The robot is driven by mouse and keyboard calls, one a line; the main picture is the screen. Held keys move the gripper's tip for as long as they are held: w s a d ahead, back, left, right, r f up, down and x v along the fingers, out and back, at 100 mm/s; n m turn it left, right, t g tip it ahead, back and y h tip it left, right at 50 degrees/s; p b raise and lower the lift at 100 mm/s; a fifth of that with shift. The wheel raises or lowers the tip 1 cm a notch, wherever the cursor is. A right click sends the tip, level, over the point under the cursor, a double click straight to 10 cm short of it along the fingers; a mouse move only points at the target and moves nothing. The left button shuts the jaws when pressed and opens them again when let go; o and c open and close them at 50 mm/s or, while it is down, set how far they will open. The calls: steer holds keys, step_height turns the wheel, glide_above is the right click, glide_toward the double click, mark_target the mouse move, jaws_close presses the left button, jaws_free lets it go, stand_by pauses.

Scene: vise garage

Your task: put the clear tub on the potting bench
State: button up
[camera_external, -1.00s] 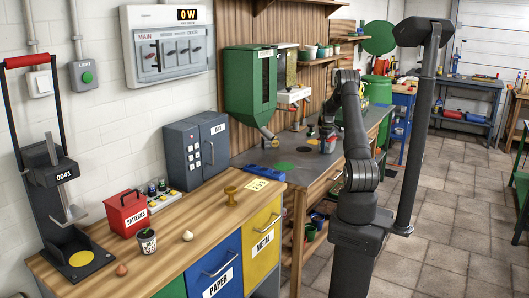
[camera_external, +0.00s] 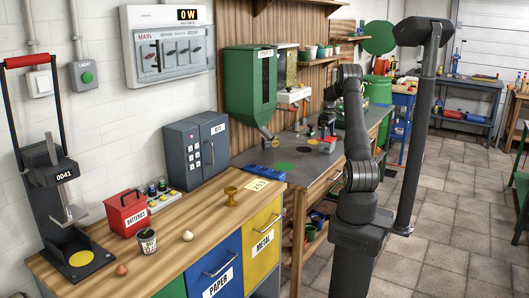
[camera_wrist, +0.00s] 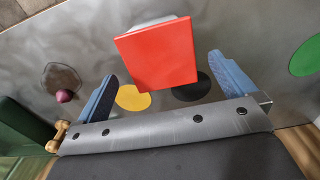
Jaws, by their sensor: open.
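A tub with a square red lid (camera_wrist: 155,55) and a pale side, which I take for the clear tub, stands on a grey benchtop (camera_wrist: 55,45). In the outside view this tub (camera_external: 327,146) is small near the right edge of the grey-topped bench (camera_external: 272,181). My gripper (camera_external: 328,124) is above it. In the wrist view my gripper (camera_wrist: 163,68) is open, with a blue finger on each side of the red lid and visible gaps to it. Which bench is the potting bench, I cannot tell.
Yellow (camera_wrist: 132,97), black (camera_wrist: 191,87) and green (camera_wrist: 307,56) discs mark the benchtop. A purple knob-like thing (camera_wrist: 64,96) is at the left. A green hopper (camera_external: 250,82) overhangs the bench. A wooden counter (camera_external: 205,210) is nearer, and a dark post (camera_external: 415,130) stands at the right.

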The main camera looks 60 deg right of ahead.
mark_target(327, 138)
steer(key=shift+r, duration=1.95)
step_height(327, 138, down, 12)
steer(key=shift+f, duration=0.15)
steer(key=shift+r, duration=1.95)
